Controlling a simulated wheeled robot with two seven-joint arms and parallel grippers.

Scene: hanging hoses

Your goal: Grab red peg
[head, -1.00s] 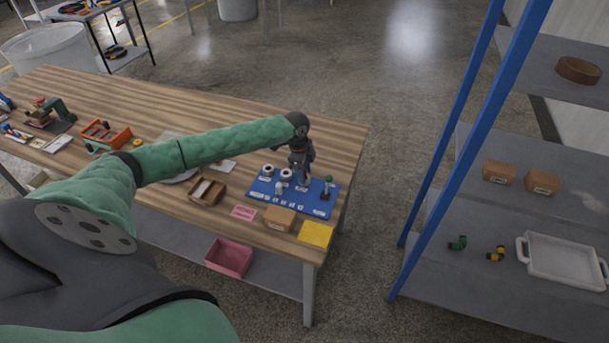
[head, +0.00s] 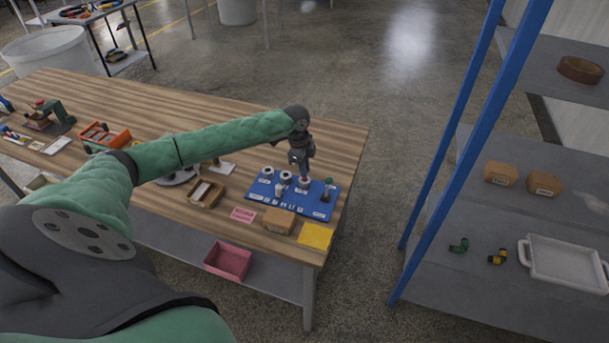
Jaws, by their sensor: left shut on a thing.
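My left gripper (head: 303,174) is over the blue board (head: 262,196) on the wooden table, near the board's far right part. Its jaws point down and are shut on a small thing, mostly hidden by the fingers. A pale ring-like piece with a faint reddish tint (head: 304,182) shows just under the fingertips. I cannot make out a red peg clearly, nor whether the held thing is clear of the board. A dark peg-like piece with a green top (head: 327,187) stands to the right of the gripper. My right gripper is out of view.
White round pieces (head: 286,176) stand on the board's left part. A blue-posted shelf (head: 450,140) stands to the right, across a floor gap.

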